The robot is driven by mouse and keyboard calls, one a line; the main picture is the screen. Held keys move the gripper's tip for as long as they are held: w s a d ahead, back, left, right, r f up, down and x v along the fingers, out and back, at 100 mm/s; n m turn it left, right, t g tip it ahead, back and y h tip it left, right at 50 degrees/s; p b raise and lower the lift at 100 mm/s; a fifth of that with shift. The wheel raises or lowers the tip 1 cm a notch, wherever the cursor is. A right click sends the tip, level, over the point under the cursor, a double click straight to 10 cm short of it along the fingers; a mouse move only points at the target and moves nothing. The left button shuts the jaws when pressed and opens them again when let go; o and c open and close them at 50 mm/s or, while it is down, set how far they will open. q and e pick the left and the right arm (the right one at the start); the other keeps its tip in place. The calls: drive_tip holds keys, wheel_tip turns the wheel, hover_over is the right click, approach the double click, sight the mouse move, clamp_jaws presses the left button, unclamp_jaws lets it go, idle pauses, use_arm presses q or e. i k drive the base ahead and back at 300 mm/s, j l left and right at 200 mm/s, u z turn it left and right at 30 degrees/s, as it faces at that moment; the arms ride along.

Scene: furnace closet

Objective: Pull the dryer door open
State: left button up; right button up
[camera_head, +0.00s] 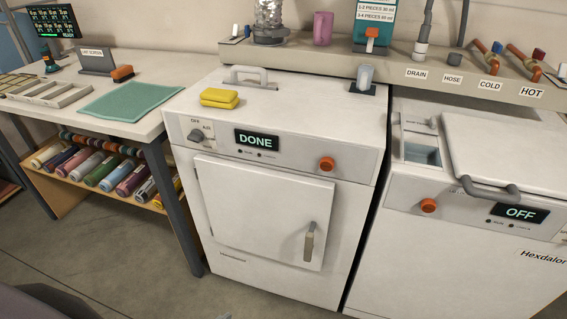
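The dryer (360,210) is the white machine in the middle, with a display reading DONE (257,140). Its square white front door (255,205) looks shut, flush with the front panel. The door handle (309,242) is a grey-beige upright bar near the door's lower right corner. An orange button (327,163) and a dark knob (196,134) sit on the panel above the door. Neither of my grippers shows in the head view, and nothing touches the handle or the door.
A white washer (450,250) reading OFF stands close on the right. On the left is a table (130,66) with a green mat (131,101), above a shelf of rolled cloths (102,172). Yellow sponges (219,98) lie on the dryer.

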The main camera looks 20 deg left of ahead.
sight(282, 217)
drive_tip(key=j+z, duration=0.1)
drive_tip(key=j, duration=0.5)
drive_tip(key=k+j+z, duration=0.15)
drive_tip(key=j, duration=0.4)
drive_tip(key=k+j+z, duration=0.1)
drive_tip(key=j, duration=0.5)
drive_tip(key=k+j+z, duration=0.1)
drive_tip(key=j, duration=0.45)
drive_tip(key=k+j+z, duration=0.15)
drive_tip(key=j, duration=0.4)
drive_tip(key=k+j+z, duration=0.1)
drive_tip(key=k+j, duration=0.15)
drive_tip(key=j, duration=0.25)
drive_tip(key=k+j+z, duration=0.1)
drive_tip(key=j, duration=0.4)
drive_tip(key=k+j+z, duration=0.15)
drive_tip(key=k+j, duration=0.2)
drive_tip(key=j, duration=0.15)
